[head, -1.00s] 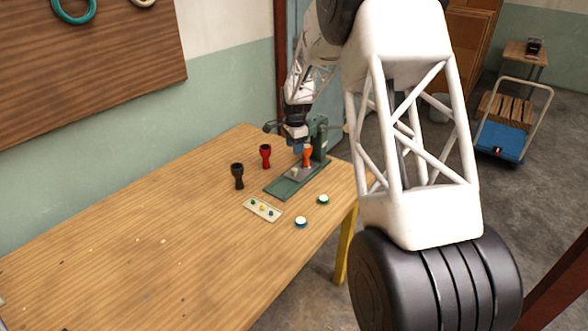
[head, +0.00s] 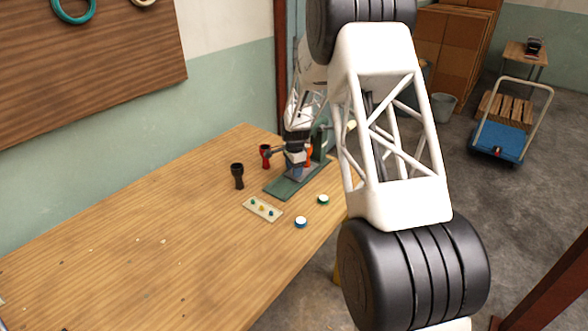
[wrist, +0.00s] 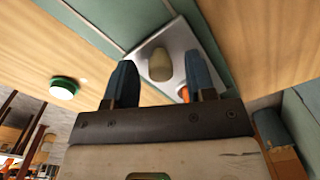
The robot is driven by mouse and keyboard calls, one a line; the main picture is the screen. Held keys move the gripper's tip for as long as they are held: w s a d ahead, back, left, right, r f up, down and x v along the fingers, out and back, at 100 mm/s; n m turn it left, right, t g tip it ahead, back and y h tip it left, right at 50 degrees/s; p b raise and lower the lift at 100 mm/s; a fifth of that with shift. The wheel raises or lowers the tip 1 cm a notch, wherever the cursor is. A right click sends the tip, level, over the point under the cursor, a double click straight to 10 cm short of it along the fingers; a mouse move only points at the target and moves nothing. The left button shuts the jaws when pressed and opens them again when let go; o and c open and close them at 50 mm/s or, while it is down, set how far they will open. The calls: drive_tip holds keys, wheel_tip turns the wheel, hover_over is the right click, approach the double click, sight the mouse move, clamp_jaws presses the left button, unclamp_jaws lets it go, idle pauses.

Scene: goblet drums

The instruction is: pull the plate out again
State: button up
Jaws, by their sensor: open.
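The grey metal plate (wrist: 182,42) lies on the green base (head: 282,189) of the press-like stand. A beige knob (wrist: 160,66) stands up from the plate. My gripper (wrist: 160,62) is open, its two blue fingers on either side of the knob in the wrist view, with gaps on both sides. In the head view my gripper (head: 296,170) is low over the base and hides most of the plate. An orange goblet drum (head: 309,156) is partly hidden behind my gripper; a bit of orange shows beside the right finger in the wrist view.
A red goblet (head: 265,155) and a black goblet (head: 238,176) stand left of the base. A strip with coloured knobs (head: 262,209), a green-rimmed disc (head: 323,199) and a blue-rimmed disc (head: 301,222) lie in front. The table's left side is mostly clear.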

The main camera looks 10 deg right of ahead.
clamp_jaws()
idle(0.3)
drive_tip(key=s+a, duration=0.7)
idle(0.4)
drive_tip(key=shift+a, duration=0.1)
unclamp_jaws()
